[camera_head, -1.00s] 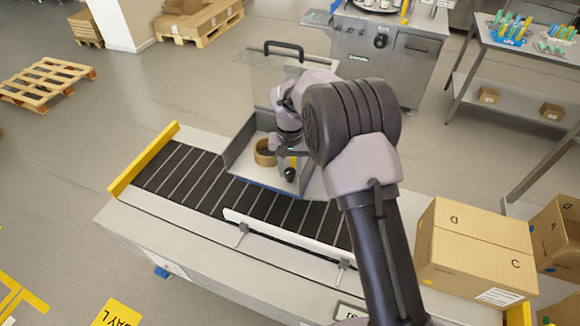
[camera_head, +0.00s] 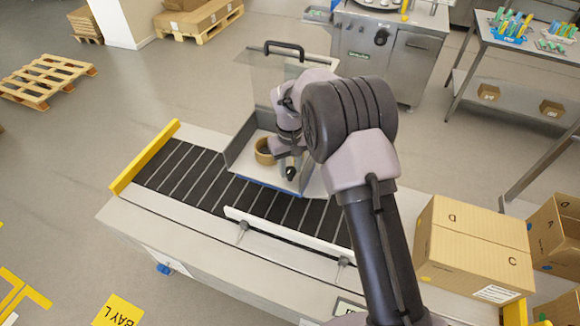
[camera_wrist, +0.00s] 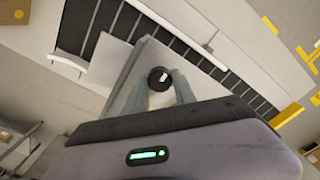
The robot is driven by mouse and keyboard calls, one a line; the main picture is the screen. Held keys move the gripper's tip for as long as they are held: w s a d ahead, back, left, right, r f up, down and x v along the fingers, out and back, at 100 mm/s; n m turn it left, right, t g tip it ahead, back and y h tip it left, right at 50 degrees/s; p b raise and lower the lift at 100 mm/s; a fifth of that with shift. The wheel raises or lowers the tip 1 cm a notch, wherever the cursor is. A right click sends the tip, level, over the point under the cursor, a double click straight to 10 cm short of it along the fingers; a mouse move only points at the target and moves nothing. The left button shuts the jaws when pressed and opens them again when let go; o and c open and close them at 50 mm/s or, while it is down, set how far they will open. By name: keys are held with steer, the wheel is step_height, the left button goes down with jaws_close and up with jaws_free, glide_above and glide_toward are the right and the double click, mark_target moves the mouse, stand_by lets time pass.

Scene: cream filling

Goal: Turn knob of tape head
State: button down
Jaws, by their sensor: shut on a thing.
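The tape head (camera_head: 240,146) is an open grey tray-like housing over the conveyor, with a brown tape roll (camera_head: 264,151) inside. Its black knob (camera_head: 291,173) sits on the front side. In the wrist view the knob (camera_wrist: 159,79) is a round black disc with a white mark, between my fingers. My gripper (camera_wrist: 158,88) is shut on the knob, one grey finger on each side. In the head view my gripper (camera_head: 291,161) comes down over the front of the housing, and my wrist hides part of it.
The black roller conveyor (camera_head: 188,178) runs beneath, with a yellow end bar (camera_head: 144,158) and a white side rail (camera_head: 290,236). A clear guard with a black handle (camera_head: 284,47) stands behind. Cardboard boxes (camera_head: 472,248) stand at the right.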

mark_target(290, 170)
steer(key=c, duration=1.3)
jaws_free()
steer(key=shift+r, duration=0.15)
step_height(290, 170, up, 17)
steer(key=p, duration=0.2)
steer(key=shift+r, duration=0.1)
